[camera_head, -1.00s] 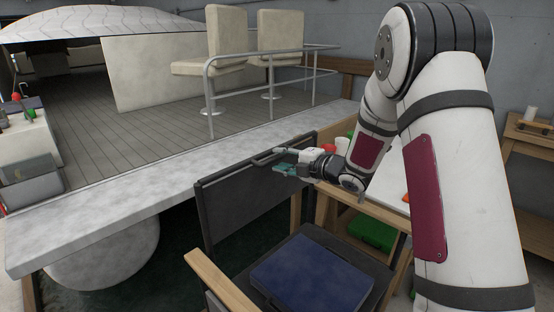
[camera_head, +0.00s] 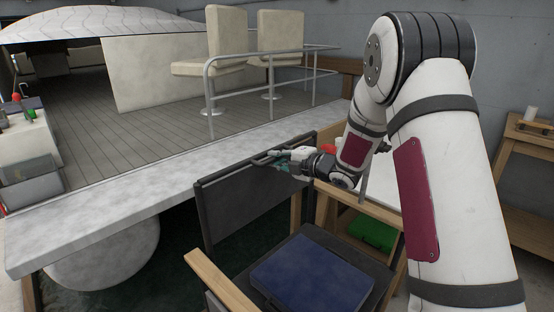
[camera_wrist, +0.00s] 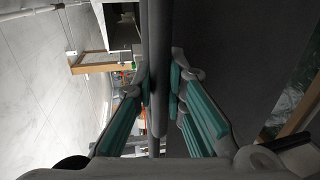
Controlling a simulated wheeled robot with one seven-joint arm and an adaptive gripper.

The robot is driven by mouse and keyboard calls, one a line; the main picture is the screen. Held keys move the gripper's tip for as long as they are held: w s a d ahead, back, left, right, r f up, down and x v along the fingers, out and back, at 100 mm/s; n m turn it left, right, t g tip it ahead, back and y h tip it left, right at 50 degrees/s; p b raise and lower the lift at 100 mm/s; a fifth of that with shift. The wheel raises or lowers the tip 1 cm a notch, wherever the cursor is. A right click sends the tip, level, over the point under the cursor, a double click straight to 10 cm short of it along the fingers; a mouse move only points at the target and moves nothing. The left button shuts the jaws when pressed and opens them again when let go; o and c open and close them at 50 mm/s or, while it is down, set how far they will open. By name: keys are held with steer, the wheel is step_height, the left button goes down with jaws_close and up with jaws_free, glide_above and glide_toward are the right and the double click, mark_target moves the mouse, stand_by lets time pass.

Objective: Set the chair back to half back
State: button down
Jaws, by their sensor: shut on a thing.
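The chair stands at the front, with a blue seat cushion (camera_head: 310,272), wooden armrests and a dark grey back panel (camera_head: 245,200) that leans against or close to the pontoon edge. A dark bar runs along the top of the back. My gripper (camera_head: 277,160) is at this top bar, near its right end. In the wrist view, the dark bar (camera_wrist: 157,70) runs between the two teal-padded fingers, and my gripper (camera_wrist: 158,92) is shut on it. The exact finger contact is partly hidden.
A boat deck with a pale edge (camera_head: 130,210), a metal railing (camera_head: 312,80) and cream seats (camera_head: 222,50) lies behind the chair. A wooden bench with a green box (camera_head: 372,232) stands to the right. A wooden table (camera_head: 530,140) is at the far right.

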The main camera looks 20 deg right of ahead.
steer(key=r+b+x, duration=0.1)
steer(key=b+x, duration=0.2)
steer(key=x, duration=0.4)
steer(key=shift+w+r, duration=0.2)
steer(key=shift+w, duration=0.05)
steer(key=c, duration=1.6)
jaws_free()
steer(key=shift+a, duration=0.1)
steer(key=shift+s, duration=0.15)
steer(key=v, duration=1.2)
